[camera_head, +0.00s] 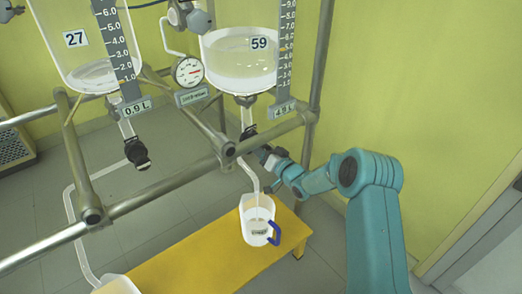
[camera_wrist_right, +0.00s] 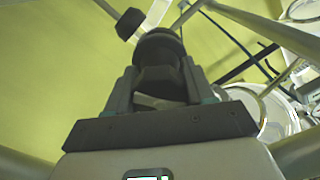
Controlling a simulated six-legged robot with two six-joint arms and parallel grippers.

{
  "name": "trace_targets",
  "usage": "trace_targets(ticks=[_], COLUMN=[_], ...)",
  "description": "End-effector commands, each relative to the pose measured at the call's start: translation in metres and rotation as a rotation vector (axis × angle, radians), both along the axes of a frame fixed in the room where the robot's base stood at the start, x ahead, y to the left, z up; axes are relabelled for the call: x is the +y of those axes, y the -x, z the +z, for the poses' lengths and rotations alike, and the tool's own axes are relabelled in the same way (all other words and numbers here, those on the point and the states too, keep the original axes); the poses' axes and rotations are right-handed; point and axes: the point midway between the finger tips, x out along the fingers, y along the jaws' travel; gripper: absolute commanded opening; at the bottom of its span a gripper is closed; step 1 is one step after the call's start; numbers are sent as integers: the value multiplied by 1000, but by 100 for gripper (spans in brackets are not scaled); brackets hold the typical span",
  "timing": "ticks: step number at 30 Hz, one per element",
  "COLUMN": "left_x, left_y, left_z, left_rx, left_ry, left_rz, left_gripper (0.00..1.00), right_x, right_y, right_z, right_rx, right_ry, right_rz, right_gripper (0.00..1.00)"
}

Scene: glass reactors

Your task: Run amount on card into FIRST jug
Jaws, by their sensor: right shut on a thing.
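The glass reactor marked 59 (camera_head: 238,62) holds liquid, and its display (camera_head: 284,109) reads 4.9 L. A black valve handle (camera_wrist_right: 160,45) fills the space between the fingers in the right wrist view. My right gripper (camera_head: 265,155) is shut on it below reactor 59; it also shows in the wrist view (camera_wrist_right: 158,85). A clear jug (camera_head: 256,212) with a blue handle stands upright on the yellow bench under the outlet tube (camera_head: 250,175). Its small label is too small to read. No card with a readable amount is in view. My left gripper is not in view.
Reactor 27 (camera_head: 72,50) stands at left, its display (camera_head: 133,108) reading 0.9 L, with a black valve handle (camera_head: 137,153) below. Metal frame bars (camera_head: 150,205) cross in front. A pressure gauge (camera_head: 188,71) hangs between the reactors. Another white vessel (camera_head: 118,286) is cut off at the bottom.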

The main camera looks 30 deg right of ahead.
Motion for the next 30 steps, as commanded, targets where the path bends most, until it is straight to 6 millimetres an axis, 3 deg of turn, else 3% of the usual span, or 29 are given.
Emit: trace_targets(ticks=[30], left_x=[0], left_y=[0], left_z=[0], left_rx=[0], left_ry=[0], left_rz=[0], left_gripper=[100], right_x=[0], right_y=[1], right_z=[-1], right_rx=[80], right_ry=[-963], right_rz=[-2], right_gripper=[22])
